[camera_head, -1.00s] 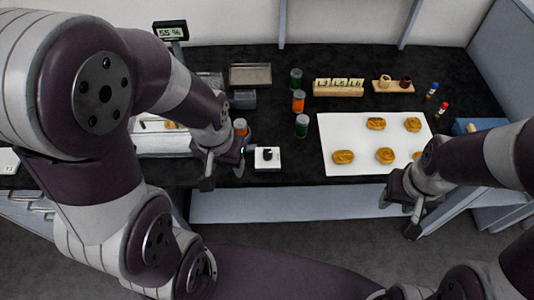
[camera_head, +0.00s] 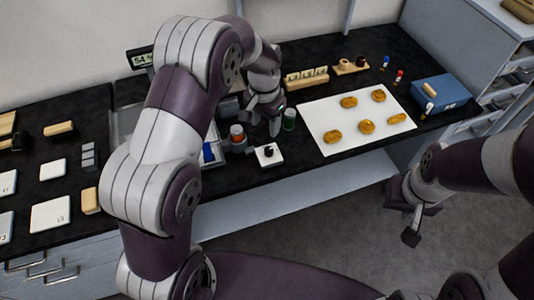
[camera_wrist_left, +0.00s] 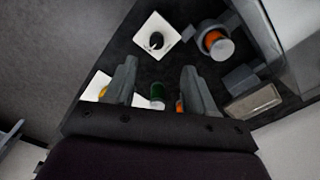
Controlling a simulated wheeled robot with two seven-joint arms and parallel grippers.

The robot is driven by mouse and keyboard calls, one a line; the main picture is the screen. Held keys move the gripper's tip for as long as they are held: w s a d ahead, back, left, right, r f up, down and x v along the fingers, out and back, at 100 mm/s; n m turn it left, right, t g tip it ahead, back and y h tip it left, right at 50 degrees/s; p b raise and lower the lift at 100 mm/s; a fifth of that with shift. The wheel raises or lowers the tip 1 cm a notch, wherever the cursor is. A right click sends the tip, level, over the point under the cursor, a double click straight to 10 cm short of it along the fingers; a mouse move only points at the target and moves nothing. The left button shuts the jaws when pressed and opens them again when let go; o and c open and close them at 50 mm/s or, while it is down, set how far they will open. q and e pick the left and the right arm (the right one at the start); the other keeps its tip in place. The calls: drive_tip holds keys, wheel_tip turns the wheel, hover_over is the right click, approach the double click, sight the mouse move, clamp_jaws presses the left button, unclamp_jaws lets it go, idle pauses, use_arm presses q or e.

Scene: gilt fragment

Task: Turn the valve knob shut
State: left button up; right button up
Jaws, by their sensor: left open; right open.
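The valve knob (camera_head: 269,151) is a small black knob on a white square plate (camera_head: 277,160) near the front edge of the black counter. It also shows in the left wrist view (camera_wrist_left: 156,41), beyond the fingertips. My left gripper (camera_head: 264,122) is open, just behind the knob and apart from it. In the left wrist view its two fingers (camera_wrist_left: 158,72) are spread, with a green-sided jar between them in the picture. My right gripper (camera_head: 402,220) is open and empty in front of the counter at the right. The knob's exact angle is hard to read.
An orange jar (camera_head: 237,133) in a grey holder stands left of the knob, and a green jar (camera_head: 290,119) stands behind right. A white board (camera_head: 351,124) with several golden pieces lies right. A readout (camera_head: 138,58) is partly hidden by my left arm.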

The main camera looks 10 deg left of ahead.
use_arm(q)
drive_tip(key=m+p, duration=0.1)
drive_tip(key=p, duration=0.1)
hover_over(269, 149)
drive_tip(key=f, duration=0.4)
drive_tip(key=shift+d+f, duration=0.2)
drive_tip(key=shift+f, duration=0.2)
drive_tip(key=f, duration=0.6)
drive_tip(key=shift+s+a+f+p, duration=0.2)
drive_tip(key=shift+a+p, duration=0.1)
drive_tip(key=shift+p, duration=0.1)
drive_tip(key=shift+w+d+f, duration=0.15)
drive_tip(key=shift+w+f, duration=0.05)
drive_tip(key=shift+f, duration=0.3)
drive_tip(key=shift+s, duration=0.1)
drive_tip(key=c, duration=0.4)
clamp_jaws()
use_arm(e)
drive_tip(key=shift+w+d+r, duration=0.15)
drive_tip(key=shift+d+r, duration=0.05)
drive_tip(key=shift+r, duration=0.4)
drive_tip(key=shift+w+d+r, duration=0.1)
drive_tip(key=shift+d+r, duration=0.1)
drive_tip(key=shift+r, duration=0.35)
